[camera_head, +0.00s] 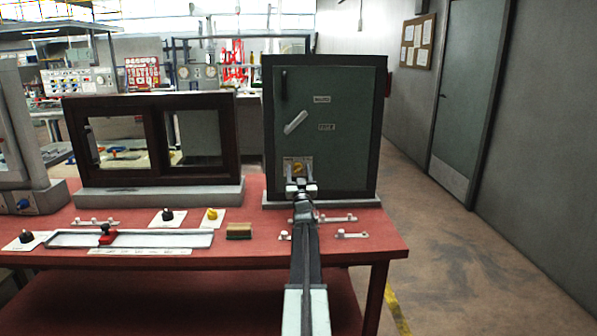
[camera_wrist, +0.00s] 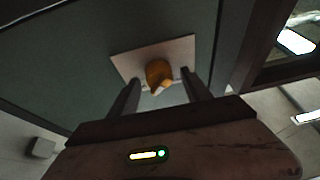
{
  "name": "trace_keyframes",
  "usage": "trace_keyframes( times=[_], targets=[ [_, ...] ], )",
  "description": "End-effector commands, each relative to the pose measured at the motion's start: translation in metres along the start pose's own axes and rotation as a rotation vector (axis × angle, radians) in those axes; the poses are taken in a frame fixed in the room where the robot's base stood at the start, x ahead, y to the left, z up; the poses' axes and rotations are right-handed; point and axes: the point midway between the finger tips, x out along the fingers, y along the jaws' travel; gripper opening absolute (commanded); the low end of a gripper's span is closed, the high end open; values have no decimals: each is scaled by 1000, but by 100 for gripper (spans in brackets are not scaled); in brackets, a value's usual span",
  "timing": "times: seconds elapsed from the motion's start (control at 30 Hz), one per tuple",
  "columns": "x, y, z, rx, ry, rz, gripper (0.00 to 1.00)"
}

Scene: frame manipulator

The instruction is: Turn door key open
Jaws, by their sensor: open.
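The door key is a small yellow-orange knob (camera_wrist: 158,74) on a pale square plate (camera_wrist: 125,62) fixed to the green door. In the head view the knob (camera_head: 298,168) sits low on the door (camera_head: 345,150), just above my gripper (camera_head: 301,186). In the wrist view my gripper (camera_wrist: 160,88) is open, with one finger on each side of the knob's lower part. Whether the fingers touch the knob cannot be told. The door looks closed in its dark frame. A white lever handle (camera_head: 295,122) is tilted on the door above the key.
The door stands on a red table (camera_head: 250,252). A brown sliding window frame (camera_head: 157,140) stands to its left. A slider rail (camera_head: 160,239), knobs and a small sponge-like block (camera_head: 239,231) lie in front. Open floor (camera_head: 470,270) lies to the right.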

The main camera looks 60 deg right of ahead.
Motion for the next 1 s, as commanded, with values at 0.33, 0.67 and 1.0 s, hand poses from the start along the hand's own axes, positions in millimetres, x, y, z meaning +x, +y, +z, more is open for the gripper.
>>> trace_keyframes(
  times=[0.33, 0.67, 1.0],
  targets=[
    [0, 0, 0, 0, 0, 0, 0],
    [0, 1, -1, -65, -3, -27, 0],
    [1, 2, -4, -311, -14, -129, 0]
  ],
)
